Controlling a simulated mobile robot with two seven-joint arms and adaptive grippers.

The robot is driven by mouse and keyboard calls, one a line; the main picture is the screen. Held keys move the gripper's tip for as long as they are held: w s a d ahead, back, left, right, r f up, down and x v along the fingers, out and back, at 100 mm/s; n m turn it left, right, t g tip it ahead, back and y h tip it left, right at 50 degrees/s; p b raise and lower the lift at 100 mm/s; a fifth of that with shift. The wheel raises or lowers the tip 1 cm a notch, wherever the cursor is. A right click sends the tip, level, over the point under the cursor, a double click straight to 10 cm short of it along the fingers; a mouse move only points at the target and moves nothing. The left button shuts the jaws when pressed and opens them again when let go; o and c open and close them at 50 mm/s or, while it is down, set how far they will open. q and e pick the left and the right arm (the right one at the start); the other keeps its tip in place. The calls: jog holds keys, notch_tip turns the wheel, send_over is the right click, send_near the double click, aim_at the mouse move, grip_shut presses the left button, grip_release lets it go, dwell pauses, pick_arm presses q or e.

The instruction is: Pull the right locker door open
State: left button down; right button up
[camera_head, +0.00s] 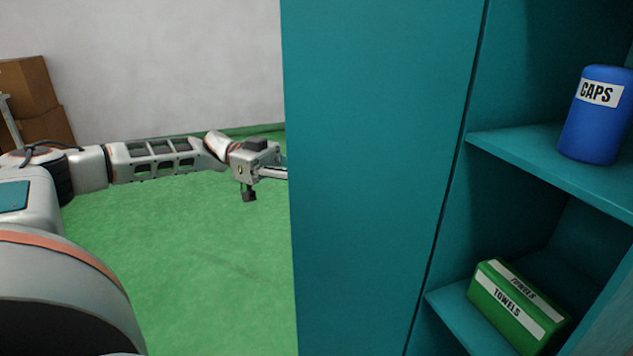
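A tall teal panel (375,180), which looks like an open locker door, stands upright in the middle of the view. A dark seam separates it from the open locker interior (505,200) on the right. I cannot make out a second door or any handle. My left arm reaches in from the left, and my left gripper (273,173) is at the panel's left edge. Its fingertips are hidden behind the panel, so I cannot tell whether they touch it or are open. My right gripper is not in view.
A blue container labelled CAPS (592,125) stands on the upper shelf (545,165). A green TOWELS box (515,305) lies on the lower shelf (450,315). Brown boxes (35,100) are stacked by the wall at far left. The green floor (215,260) left of the panel is clear.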

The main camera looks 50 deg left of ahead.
pick_arm(q)
jog(key=shift+w+a, duration=0.25)
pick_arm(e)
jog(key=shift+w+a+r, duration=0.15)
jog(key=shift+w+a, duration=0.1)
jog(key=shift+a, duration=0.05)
pick_arm(q)
jog(key=c, duration=2.2)
grip_release()
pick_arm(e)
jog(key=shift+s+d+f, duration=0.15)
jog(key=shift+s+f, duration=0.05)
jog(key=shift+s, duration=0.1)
pick_arm(q)
jog(key=v, duration=1.2)
